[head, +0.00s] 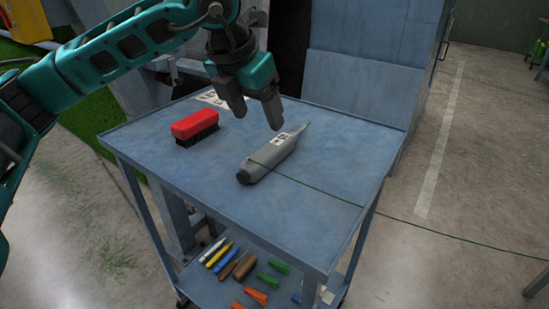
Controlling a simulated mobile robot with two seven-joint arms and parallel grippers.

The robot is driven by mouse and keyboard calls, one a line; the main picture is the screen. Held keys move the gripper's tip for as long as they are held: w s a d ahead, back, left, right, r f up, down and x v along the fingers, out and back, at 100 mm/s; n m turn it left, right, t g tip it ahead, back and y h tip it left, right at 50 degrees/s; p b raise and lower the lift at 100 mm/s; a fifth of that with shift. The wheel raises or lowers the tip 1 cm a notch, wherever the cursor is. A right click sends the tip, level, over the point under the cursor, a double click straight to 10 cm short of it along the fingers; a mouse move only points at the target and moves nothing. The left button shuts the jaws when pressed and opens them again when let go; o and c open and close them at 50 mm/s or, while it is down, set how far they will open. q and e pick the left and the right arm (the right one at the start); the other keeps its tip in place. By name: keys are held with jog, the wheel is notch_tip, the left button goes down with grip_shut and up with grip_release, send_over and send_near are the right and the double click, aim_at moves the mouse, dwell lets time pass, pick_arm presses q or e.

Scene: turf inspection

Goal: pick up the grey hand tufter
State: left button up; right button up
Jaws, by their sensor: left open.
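The grey hand tufter (267,160) lies on the blue cart top (310,210), right of its middle. It has a rounded dark end toward the front left and a thin tip toward the back right. A pale label sits on its body, and a thin green yarn runs from it to the right past the cart's edge. My left gripper (257,113) is open and empty, pointing down above and behind the tufter, with a gap between them. My right gripper does not show.
A red brush (195,128) with dark bristles stands left of the tufter. A printed sheet (212,98) lies at the back, partly behind my gripper. The lower shelf (205,290) holds several coloured tools and clips. The front of the cart top is clear.

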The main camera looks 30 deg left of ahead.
aim_at(271, 146)
pick_arm(q)
jog(key=b+x, duration=0.1)
jog(key=x, duration=0.9)
jog(key=shift+w+d+f, duration=0.1)
jog(key=shift+w+f, duration=0.1)
jog(key=shift+f, duration=0.1)
jog(key=shift+c, duration=0.3)
jog(key=shift+r, duration=0.1)
jog(key=c, duration=1.2)
